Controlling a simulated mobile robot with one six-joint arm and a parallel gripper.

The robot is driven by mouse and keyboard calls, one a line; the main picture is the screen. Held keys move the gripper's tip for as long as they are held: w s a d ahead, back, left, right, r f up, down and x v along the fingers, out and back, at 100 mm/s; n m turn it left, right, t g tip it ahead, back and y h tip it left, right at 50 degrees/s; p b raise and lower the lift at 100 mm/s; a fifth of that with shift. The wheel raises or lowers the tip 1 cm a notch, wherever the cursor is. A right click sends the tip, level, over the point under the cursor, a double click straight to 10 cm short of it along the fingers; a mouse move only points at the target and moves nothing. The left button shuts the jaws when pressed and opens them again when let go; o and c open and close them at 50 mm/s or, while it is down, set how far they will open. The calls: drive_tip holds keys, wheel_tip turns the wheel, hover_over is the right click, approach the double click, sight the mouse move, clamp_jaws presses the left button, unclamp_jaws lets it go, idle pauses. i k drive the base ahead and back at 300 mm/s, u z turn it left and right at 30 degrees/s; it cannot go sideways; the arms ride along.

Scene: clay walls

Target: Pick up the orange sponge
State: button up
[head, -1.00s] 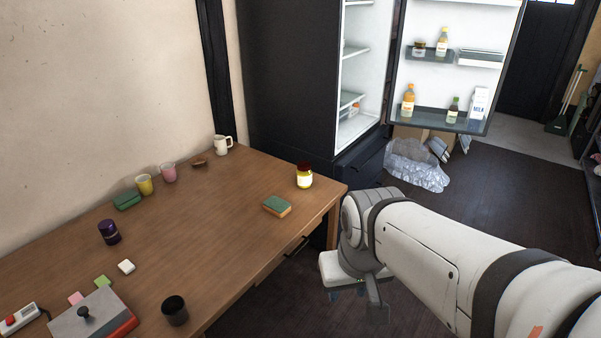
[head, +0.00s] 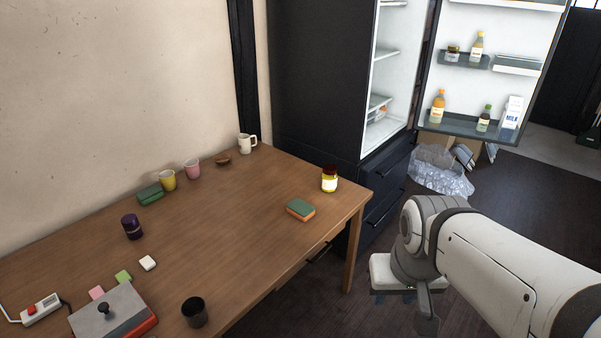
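The orange sponge (head: 301,210) lies flat on the wooden table (head: 240,229), near its front right edge. Its top is green and its sides are orange. My arm reaches in from the right, beyond the table's front edge. The end of my arm (head: 405,283) hangs over the dark floor, to the right of the sponge and apart from it. The fingers of my gripper cannot be made out clearly.
A green sponge (head: 150,194), a yellow cup (head: 168,180), a pink cup (head: 192,169) and a white pitcher (head: 247,143) line the wall side. A dark cup (head: 194,312) stands at the front. The open fridge (head: 396,60) is behind.

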sight(299, 209)
drive_tip(key=i, duration=0.9)
drive_tip(key=z, duration=0.05)
